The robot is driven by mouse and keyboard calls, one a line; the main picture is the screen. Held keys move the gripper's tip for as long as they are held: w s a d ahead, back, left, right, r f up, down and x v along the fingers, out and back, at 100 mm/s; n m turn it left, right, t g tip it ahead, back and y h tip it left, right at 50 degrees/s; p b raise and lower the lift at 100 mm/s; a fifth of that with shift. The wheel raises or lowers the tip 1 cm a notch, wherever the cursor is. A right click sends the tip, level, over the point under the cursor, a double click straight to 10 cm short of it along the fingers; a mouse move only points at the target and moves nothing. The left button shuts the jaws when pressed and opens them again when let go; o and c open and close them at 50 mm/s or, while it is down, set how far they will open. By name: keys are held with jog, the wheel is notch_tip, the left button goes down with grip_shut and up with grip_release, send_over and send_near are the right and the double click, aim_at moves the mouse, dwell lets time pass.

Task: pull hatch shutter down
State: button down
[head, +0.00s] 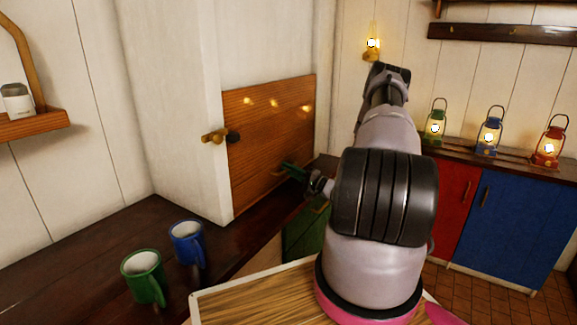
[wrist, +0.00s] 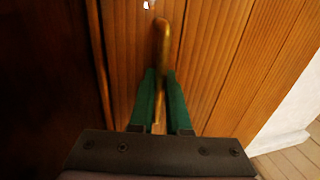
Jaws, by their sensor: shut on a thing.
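The hatch shutter (head: 262,135) is a brown varnished wooden panel set in a white wall, upright. Its lower edge is at or close to the dark counter; I cannot tell whether they touch. My gripper (head: 291,169) is at the shutter's lower right, with its green fingers against the panel. In the wrist view, the fingers of my gripper (wrist: 159,95) are shut on a brass handle (wrist: 162,42), which stands between them in front of the wooden boards (wrist: 215,50).
A brass catch (head: 214,136) sits at the shutter's left edge. A blue mug (head: 187,243) and a green mug (head: 143,277) stand on the dark counter (head: 95,235) to the left. Several lanterns, including a green one (head: 435,126), stand above red and blue cupboards (head: 515,220) at right.

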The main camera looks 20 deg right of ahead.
jog(key=shift+s+f, duration=0.2)
jog(key=shift+f, duration=0.15)
jog(key=c, duration=1.2)
grip_release()
jog(key=shift+f, duration=0.1)
jog(key=shift+o, duration=0.2)
jog(key=shift+w, duration=0.1)
jog(key=shift+r, duration=0.2)
jog(key=v, duration=1)
jog(key=shift+s+d, duration=0.3)
